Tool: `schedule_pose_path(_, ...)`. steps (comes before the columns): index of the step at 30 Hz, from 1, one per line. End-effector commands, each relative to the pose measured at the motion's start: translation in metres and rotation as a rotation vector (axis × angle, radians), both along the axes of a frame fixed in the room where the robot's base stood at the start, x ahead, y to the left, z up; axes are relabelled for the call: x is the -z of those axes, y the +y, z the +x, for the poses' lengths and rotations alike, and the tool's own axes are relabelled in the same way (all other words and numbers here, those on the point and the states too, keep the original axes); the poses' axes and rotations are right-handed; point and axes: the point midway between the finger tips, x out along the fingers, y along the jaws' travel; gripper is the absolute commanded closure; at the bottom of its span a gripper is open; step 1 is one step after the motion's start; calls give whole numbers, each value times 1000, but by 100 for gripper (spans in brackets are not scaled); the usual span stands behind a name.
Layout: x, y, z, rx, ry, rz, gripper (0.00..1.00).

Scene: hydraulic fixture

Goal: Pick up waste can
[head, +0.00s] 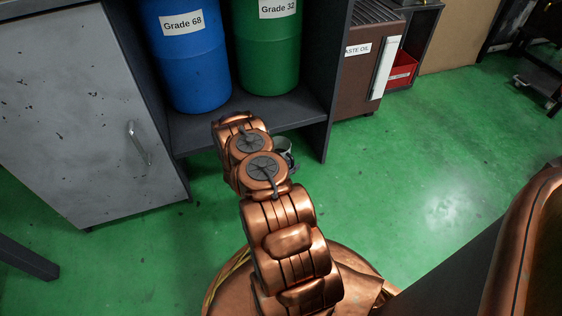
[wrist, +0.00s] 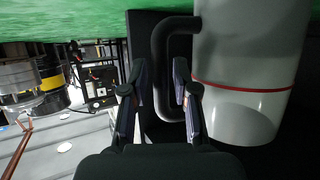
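The waste can is a pale grey-white cylinder (wrist: 245,60) with a thin red band and a dark loop handle (wrist: 159,70), filling the right of the wrist view. In the head view only a small grey part of what looks like the can (head: 283,146) shows behind my arm. My gripper (wrist: 160,78) is open, with one finger on each side of the handle's long bar in the picture. The right finger overlaps the handle's loop. I cannot tell whether either finger touches the handle. In the head view my arm hides the gripper.
A blue drum (head: 190,65) and a green drum (head: 267,55) stand on a dark shelf (head: 230,115). A grey cabinet (head: 80,120) is at the left. A brown waste-oil unit (head: 357,85) stands right of the shelf. Green floor (head: 420,160) is clear at the right.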

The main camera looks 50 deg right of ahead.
Motion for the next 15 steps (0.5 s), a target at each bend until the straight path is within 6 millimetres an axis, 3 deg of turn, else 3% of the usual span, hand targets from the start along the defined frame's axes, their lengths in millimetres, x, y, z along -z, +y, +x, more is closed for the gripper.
schedule_pose_path(11, 2, -6, 0, -1, 0, 0, 71)
schedule_pose_path(15, 2, -6, 0, -1, -1, 0, 85)
